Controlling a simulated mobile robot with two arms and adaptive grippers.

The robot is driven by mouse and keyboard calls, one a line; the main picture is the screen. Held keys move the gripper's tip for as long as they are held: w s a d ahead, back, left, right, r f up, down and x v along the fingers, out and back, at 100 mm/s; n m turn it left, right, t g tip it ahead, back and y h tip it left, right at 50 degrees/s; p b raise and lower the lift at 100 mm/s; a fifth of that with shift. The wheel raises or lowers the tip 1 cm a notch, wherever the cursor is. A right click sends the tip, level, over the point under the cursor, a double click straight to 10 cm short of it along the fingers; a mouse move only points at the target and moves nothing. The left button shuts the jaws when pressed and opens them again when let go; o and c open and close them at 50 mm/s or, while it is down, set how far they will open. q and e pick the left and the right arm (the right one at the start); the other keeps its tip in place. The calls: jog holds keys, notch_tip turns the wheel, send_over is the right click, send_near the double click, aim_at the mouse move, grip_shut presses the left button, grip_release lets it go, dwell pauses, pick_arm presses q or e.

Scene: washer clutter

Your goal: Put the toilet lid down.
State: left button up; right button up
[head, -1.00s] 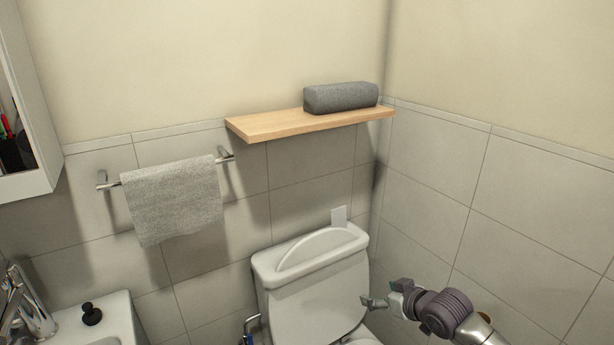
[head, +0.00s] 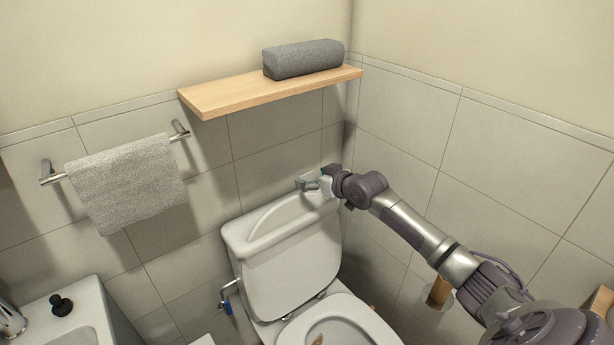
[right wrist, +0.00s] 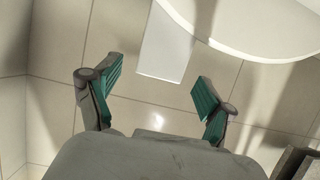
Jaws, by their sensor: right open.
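The toilet lid (head: 292,272) is raised and leans back against the white tank (head: 232,240). Its rounded top edge shows above the tank front. The bowl and seat (head: 378,322) are uncovered below it. My right gripper (head: 308,186) is above the right end of the tank, near the upper right of the lid. In the right wrist view its green-padded fingers (right wrist: 155,88) are spread with nothing between them. A white rounded edge (right wrist: 250,25) shows there at upper right; I cannot tell which toilet part it is. My left gripper is out of view.
A wooden shelf (head: 225,95) with a grey rolled bundle (head: 302,58) is above the tank. A towel (head: 125,180) hangs at left. A tiled wall (head: 500,150) bounds the right; a sink (head: 88,305) is at lower left.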

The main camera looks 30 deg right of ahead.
aim_at(308, 177)
jog(key=shift+x, duration=1.55)
